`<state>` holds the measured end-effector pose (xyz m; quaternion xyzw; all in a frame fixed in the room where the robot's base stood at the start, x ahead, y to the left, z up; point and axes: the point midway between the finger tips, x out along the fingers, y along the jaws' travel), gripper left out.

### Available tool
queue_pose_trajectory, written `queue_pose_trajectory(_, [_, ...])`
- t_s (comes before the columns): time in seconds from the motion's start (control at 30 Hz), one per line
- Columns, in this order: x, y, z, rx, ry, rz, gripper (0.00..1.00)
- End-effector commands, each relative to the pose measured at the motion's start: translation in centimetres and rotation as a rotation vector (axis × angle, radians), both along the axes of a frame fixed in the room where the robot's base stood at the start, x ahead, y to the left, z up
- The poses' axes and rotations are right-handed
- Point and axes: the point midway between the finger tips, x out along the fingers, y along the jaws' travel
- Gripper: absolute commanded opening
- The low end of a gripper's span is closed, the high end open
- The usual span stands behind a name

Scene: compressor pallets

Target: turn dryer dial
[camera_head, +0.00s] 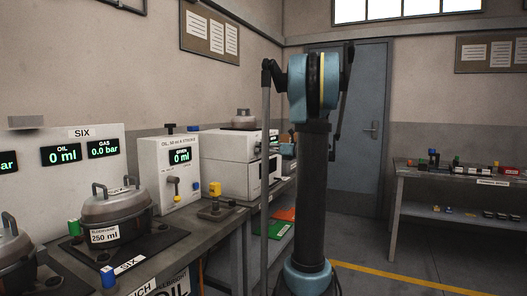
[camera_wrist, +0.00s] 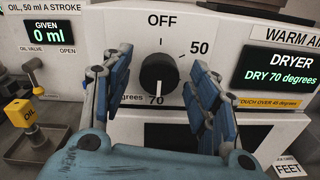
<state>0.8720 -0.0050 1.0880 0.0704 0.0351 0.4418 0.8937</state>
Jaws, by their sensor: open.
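The dryer dial (camera_wrist: 158,73) is a round black knob on a white panel in the wrist view. Its white mark points down at 70, with OFF printed above and 50 at the upper right. The dryer display (camera_wrist: 274,67) reads "DRY 70 degrees". My gripper (camera_wrist: 161,66) is open, with one blue finger left of the dial and the other right of it. I cannot tell whether either finger touches the knob. In the head view the white dryer (camera_head: 223,178) stands on the bench, its front partly hidden by my arm.
An oil unit (camera_head: 168,178) with a lever and a "0 ml" display stands left of the dryer. A lidded pot (camera_head: 115,207) is on the near bench. Another table (camera_head: 455,180) is at the right.

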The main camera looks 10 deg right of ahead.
Motion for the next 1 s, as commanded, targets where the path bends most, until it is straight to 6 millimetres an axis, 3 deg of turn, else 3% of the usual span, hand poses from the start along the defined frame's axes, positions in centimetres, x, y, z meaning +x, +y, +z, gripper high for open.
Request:
queue_pose_trajectory(0.37, [0.33, 0.42, 0.00, 0.000, 0.000, 0.000, 0.55])
queue_pose_trajectory(0.57, [0.33, 0.40, 0.00, 0.000, 0.000, 0.000, 0.11])
queue_pose_trajectory(0.6, [0.33, 0.39, 0.00, 0.000, 0.000, -0.001, 0.10])
queue_pose_trajectory(1.0, [0.39, 0.33, 0.01, -0.031, -0.043, -0.002, 0.10])
